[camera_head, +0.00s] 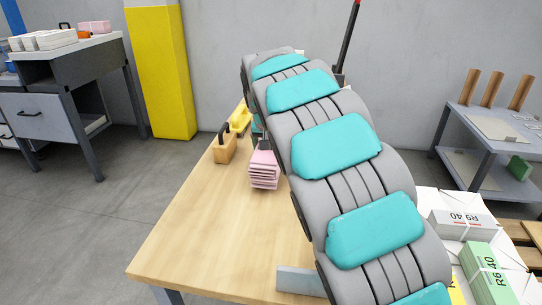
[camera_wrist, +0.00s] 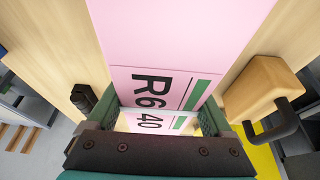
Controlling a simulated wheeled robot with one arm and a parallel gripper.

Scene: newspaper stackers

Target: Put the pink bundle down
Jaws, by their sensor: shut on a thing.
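The pink bundle (camera_head: 264,172) is a stack of pink sheets, seen over or on the wooden table (camera_head: 190,225), left of my arm. In the wrist view the pink bundle (camera_wrist: 150,35) fills the upper middle, with a label reading R6 40 and a green stripe. My gripper (camera_wrist: 166,108) is shut on the bundle's near end, with a finger at each side. My arm hides most of the gripper in the head view. I cannot tell whether the bundle touches the table.
A wooden block with a black handle (camera_head: 225,149) stands behind the bundle at the table's left edge, with a yellow object (camera_head: 240,119) beyond. A grey plate (camera_head: 300,281) is at the front edge. The table's front left is clear. White and green bundles (camera_head: 487,272) lie at right.

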